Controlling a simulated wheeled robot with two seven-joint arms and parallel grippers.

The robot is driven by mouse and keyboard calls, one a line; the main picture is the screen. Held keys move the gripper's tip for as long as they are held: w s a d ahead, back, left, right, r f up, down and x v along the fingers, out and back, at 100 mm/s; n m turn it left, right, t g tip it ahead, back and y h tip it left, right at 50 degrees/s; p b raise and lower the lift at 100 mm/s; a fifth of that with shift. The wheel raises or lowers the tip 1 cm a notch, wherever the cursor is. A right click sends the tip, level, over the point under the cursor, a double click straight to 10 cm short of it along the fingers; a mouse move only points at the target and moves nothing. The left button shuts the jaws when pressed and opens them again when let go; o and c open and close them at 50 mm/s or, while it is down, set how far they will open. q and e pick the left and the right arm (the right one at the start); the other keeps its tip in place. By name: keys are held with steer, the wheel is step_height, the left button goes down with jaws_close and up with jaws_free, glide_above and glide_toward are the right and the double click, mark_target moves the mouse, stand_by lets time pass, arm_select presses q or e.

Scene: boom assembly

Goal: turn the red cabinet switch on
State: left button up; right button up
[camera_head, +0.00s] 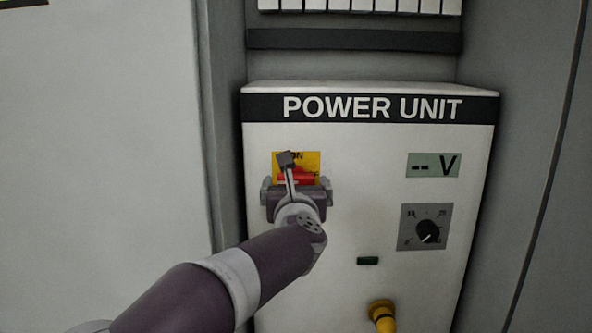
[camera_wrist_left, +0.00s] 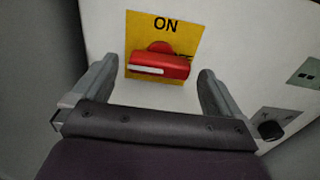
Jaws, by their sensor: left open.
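The red switch (camera_head: 297,177) sits on a yellow plate (camera_head: 312,160) at the upper left of the white power unit panel. In the left wrist view the red switch (camera_wrist_left: 160,63) has its handle lying nearly crosswise, with a white mark on its left part. "ON" is printed above it on the yellow plate (camera_wrist_left: 138,25), and lettering at its right is partly covered. My left gripper (camera_head: 296,187) is in front of the switch in the head view. In the wrist view my left gripper (camera_wrist_left: 155,82) is open, with one finger on each side below the handle, apart from it. My right gripper is not in view.
A dark ledge (camera_head: 350,40) runs above.

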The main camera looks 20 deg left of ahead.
mark_target(296, 181)
arm_select(q)
steer(key=shift+p+x, duration=0.4)
steer(key=shift+x, duration=1.55)
steer(key=c, duration=0.9)
steer(key=shift+o, duration=0.2)
